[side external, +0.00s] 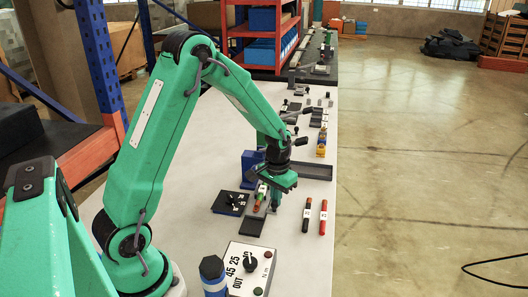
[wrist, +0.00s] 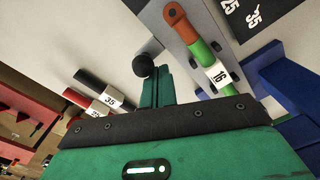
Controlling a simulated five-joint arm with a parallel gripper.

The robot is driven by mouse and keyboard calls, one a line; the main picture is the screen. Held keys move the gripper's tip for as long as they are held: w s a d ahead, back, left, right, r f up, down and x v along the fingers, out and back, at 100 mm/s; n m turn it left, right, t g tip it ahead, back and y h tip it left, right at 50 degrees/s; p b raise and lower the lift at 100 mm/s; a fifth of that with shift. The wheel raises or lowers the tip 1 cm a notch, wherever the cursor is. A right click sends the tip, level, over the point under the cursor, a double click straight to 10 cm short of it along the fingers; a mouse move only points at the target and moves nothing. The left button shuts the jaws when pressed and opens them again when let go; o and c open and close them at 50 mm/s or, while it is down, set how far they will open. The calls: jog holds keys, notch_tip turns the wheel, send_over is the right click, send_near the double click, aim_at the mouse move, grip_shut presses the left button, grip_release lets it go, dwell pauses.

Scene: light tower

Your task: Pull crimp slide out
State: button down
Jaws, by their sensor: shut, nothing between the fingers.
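My gripper (wrist: 157,88) is shut, with its green fingers together and nothing between them. In the side view my gripper (side external: 275,203) points down, low over the table beside the crimp fixture. A round black knob (wrist: 143,65), which looks like the crimp slide's handle, is right at the fingertips in the wrist view; I cannot tell whether they touch. The grey fixture body (wrist: 165,20) lies to its right. A green cable with a copper-brown end and a "16" label (wrist: 205,58) lies along it. In the side view my gripper partly hides the fixture.
A black dial plate (side external: 231,202) stands left of the fixture, and a dark plate (side external: 252,226) lies in front. Red and black labelled cables (side external: 315,217) lie to the right. A blue block (side external: 250,165) stands behind. A torque box (side external: 250,268) is nearer the camera.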

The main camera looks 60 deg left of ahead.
jog(key=shift+s+d, duration=2.15)
jog(key=shift+r, duration=0.1)
dwell(1.0)
jog(key=shift+w+a+r, duration=0.3)
jog(key=shift+r, duration=0.15)
jog(key=shift+w+a+r, duration=0.25)
jog(key=shift+w+r, duration=0.05)
jog(key=shift+r, duration=0.15)
jog(key=shift+r, duration=0.1)
jog(key=shift+r, duration=2.45)
jog(key=shift+r, duration=0.1)
notch_tip(320, 180, up, 8)
jog(key=shift+f, duration=0.2)
